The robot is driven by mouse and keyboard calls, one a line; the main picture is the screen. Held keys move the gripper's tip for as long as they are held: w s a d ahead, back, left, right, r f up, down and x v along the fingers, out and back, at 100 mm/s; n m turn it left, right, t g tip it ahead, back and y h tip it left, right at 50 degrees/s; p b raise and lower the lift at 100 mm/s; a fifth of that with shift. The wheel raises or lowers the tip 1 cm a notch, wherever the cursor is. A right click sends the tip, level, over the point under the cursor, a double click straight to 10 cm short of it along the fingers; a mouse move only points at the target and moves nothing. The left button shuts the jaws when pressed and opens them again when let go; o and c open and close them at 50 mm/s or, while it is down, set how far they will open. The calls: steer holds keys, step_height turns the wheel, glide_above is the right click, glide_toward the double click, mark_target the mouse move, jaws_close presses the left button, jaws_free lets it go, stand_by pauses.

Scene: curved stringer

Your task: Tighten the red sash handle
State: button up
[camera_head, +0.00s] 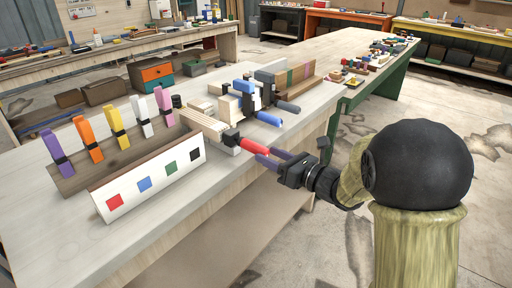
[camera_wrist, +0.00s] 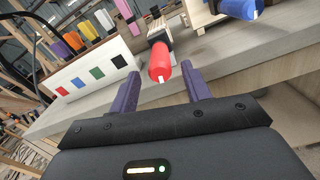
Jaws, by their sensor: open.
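The red sash handle (camera_head: 253,146) sticks out over the front edge of the workbench, on a clamp around pale wooden strips (camera_head: 205,122). In the wrist view the red handle (camera_wrist: 160,63) points toward me, with a white mark on its near end. My gripper (camera_head: 268,156) has two purple fingers and is open. In the wrist view my gripper (camera_wrist: 158,85) has one finger on each side of the handle's near end, with gaps between. I cannot tell how far the fingertips reach along the handle.
Blue (camera_head: 268,118) and dark grey (camera_head: 288,106) handles project close by. A white board with coloured squares (camera_head: 150,180) stands at left, before a rack of coloured clamps (camera_head: 115,122). The workbench (camera_head: 120,240) front edge lies beneath the handle. The floor in front is open.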

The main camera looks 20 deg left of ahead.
mark_target(256, 149)
steer(key=x, duration=0.5)
steer(key=shift+w+a, duration=0.1)
steer(key=shift+a, duration=0.2)
steer(key=c, duration=1)
